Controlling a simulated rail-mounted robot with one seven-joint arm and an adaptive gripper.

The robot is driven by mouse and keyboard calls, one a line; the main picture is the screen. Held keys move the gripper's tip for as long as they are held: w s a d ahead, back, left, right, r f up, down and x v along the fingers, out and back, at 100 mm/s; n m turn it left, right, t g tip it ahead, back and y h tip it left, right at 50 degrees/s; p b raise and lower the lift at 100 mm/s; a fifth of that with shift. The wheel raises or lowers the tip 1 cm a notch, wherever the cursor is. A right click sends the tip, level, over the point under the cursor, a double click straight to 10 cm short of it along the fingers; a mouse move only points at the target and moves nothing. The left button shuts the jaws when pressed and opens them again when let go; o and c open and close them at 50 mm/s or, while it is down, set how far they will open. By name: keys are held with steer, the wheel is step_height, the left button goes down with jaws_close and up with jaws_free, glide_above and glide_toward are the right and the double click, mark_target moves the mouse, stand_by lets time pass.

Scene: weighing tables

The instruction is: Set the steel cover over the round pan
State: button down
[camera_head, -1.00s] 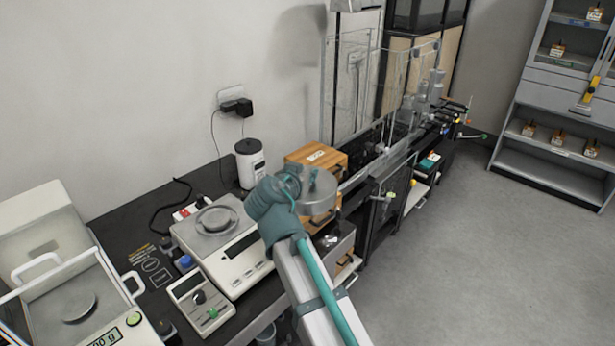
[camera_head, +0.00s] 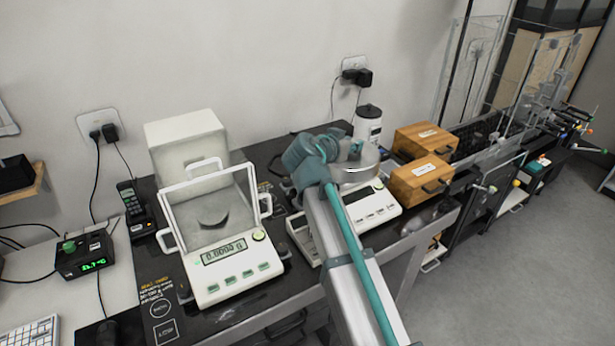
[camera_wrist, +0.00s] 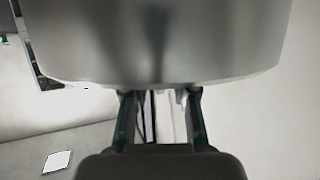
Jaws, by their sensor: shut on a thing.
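The steel cover (camera_head: 362,168) is a round, shiny metal dome. The round pan (camera_head: 212,216) of the left-hand balance (camera_head: 225,284) shows only in part, as a dark curve inside the framed shield. The cover is to the right of this pan and apart from it. The right-hand balance's pan is hidden behind my arm and the cover.
The left balance has a white-framed shield (camera_head: 208,178) with handles and a tall white box at its back. A small control box (camera_head: 85,253) and phone (camera_head: 130,202) are at left.

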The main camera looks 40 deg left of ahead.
steer(key=shift+w+a, duration=0.1)
steer(key=shift+a, duration=0.3)
steer(key=w+a+f+p, duration=0.1)
steer(key=w+a+f, duration=0.1)
steer(key=a, duration=0.1)
steer(key=w+a+f+p, duration=0.1)
steer(key=w+a+f, duration=0.1)
steer(key=a+f, duration=0.1)
steer(key=w+a+f+p, duration=0.2)
steer(key=w+a, duration=0.1)
steer(key=shift+a+f, duration=0.2)
steer(key=shift+f, duration=0.2)
steer(key=shift+w+a+f, duration=0.2)
steer(key=shift+a+f, duration=0.1)
steer(key=shift+f, duration=0.15)
steer(key=shift+w+a+f, duration=0.15)
steer(key=shift+a+f, duration=0.1)
steer(key=shift+f, duration=0.15)
step_height(320, 180, down, 3)
steer(key=shift+r+p, duration=0.1)
steer(key=shift+p, duration=0.95)
steer(key=shift+f, duration=0.3)
steer(key=shift+f+b, duration=0.2)
steer(key=shift+b, duration=0.15)
steer(key=c, duration=0.9)
jaws_free()
